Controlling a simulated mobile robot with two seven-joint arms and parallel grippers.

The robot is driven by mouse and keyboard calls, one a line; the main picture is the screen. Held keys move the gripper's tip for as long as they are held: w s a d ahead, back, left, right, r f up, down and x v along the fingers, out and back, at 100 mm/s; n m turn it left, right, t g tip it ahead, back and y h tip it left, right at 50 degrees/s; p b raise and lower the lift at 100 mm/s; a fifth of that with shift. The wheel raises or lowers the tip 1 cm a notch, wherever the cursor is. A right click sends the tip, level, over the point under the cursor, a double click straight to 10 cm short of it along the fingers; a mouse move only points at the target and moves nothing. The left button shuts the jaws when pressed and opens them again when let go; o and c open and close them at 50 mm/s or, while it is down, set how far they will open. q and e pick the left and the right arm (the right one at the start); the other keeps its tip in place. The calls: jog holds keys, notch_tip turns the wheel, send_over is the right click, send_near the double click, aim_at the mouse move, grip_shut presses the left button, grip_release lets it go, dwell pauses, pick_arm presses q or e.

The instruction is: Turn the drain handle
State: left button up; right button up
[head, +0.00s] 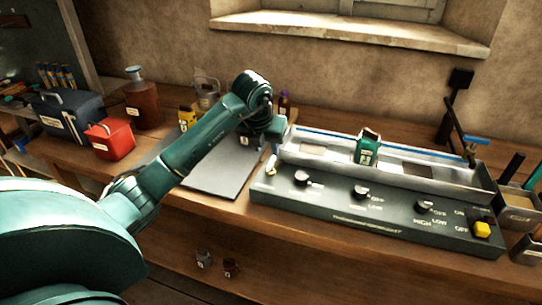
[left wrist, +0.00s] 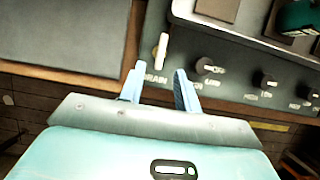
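The drain handle (head: 271,165) is a small pale lever at the left end of the dark control panel (head: 350,218). In the left wrist view the handle (left wrist: 161,52) stands upright in the picture above the word DRAIN. My left gripper (head: 275,142) is above the panel's left end, close to the handle. In the left wrist view its two blue fingers (left wrist: 158,84) are spread apart with nothing between them. The handle lies just beyond the fingertips, roughly in line with the gap. My right gripper is not in view.
Several black knobs (head: 361,192) and a yellow button (head: 482,229) are on the panel. A metal trough (head: 420,179) with a green labelled item (head: 367,147) lies behind. A grey plate (head: 215,180) is left of the panel. A red box (head: 110,139) and brown bottle (head: 141,103) stand farther left.

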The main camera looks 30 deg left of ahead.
aim_at(271, 162)
pick_arm(q)
jog(key=x, duration=0.6)
jog(key=shift+w+f+p, duration=0.2)
jog(key=shift+f+p, duration=0.1)
grip_shut()
